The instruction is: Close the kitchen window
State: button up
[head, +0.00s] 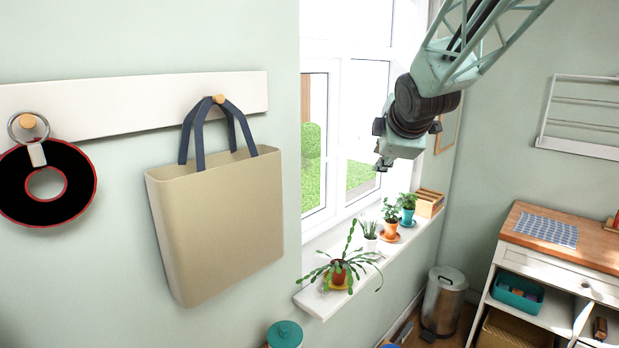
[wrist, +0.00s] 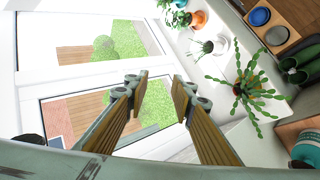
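The white-framed kitchen window (head: 341,150) is in the middle of the head view, with greenery outside. Its frame and panes also fill the left and centre of the wrist view (wrist: 30,95). I cannot tell how far the sash stands open, and no handle shows clearly. My gripper (head: 382,165) hangs in front of the right part of the window, above the sill plants. In the wrist view my gripper (wrist: 160,88) has its two fingers spread, with nothing between them. I cannot tell whether a finger touches the frame.
The windowsill (head: 315,300) carries a trailing plant (head: 340,272), several smaller potted plants and a wooden box (head: 429,203). A tan bag (head: 215,220) hangs from a wall rail on the left. A bin (head: 444,300) and a wooden-topped cabinet (head: 545,238) stand at right.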

jog(key=s+f+m+g+b, duration=0.1)
jog(key=s+f+m, duration=0.3)
jog(key=s, duration=1.5)
jog(key=s+d+f+m+g+b, duration=0.1)
jog(key=s+m, duration=0.6)
jog(key=s, duration=1.2)
jog(key=s+f+m+g+b, duration=0.2)
jog(key=s+f+m+g, duration=0.2)
jog(key=s, duration=1.6)
notch_tip(320, 180, down, 3)
jog(key=shift+d+r+m+g+b, duration=0.15)
jog(key=shift+m+g+b, duration=0.2)
jog(key=shift+m, duration=0.45)
jog(key=shift+w, duration=0.2)
